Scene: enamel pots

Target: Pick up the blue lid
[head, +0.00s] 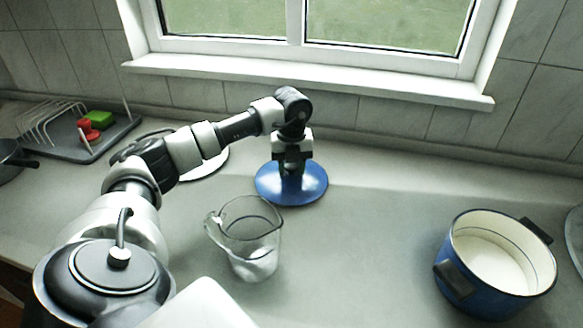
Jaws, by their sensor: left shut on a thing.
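The blue lid (311,185) is a round, glossy disc near the back middle of the counter in the head view. My left gripper (291,172) points down over its centre and is shut on it, hiding the lid's middle and its knob. I cannot tell whether the lid touches the counter or is slightly raised. A blue enamel pot (478,300) with a cream inside and dark handles stands open at the right. My right gripper is not in view.
A glass jug (250,240) stands just in front of the lid. A whitish disc (212,163) lies behind my left arm. A dish rack (60,135) with red and green items is at the far left. The counter between lid and pot is clear.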

